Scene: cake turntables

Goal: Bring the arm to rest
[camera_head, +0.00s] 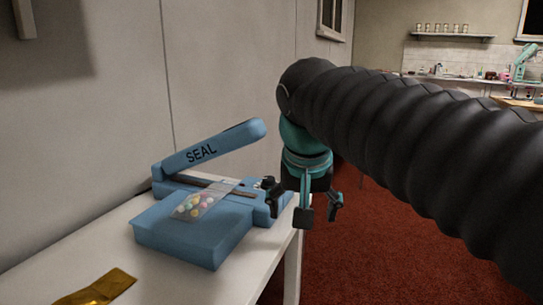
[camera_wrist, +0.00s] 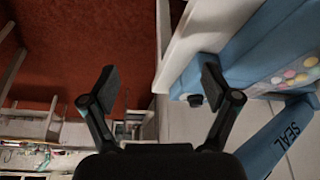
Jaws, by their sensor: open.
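My gripper (camera_head: 306,207) hangs fingers-down at the end of my arm, just right of the blue sealer (camera_head: 190,238) near the table's right end. In the wrist view my gripper (camera_wrist: 158,85) has its fingers spread apart with nothing between them. The sealer's lever (camera_head: 210,147), marked SEAL, is raised. A clear bag of coloured candies (camera_head: 203,200) lies across the sealer's front. In the wrist view the candy bag (camera_wrist: 295,77) and the SEAL lever (camera_wrist: 282,135) show at the right. The gripper partly covers the sealer's right end in the head view.
The white table (camera_head: 97,245) stands along the wall and bears a gold packet (camera_head: 97,288) at the front left. The red floor (camera_head: 400,240) to the right looks clear. A counter (camera_head: 450,84) and a shelf with jars (camera_head: 452,37) are far back.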

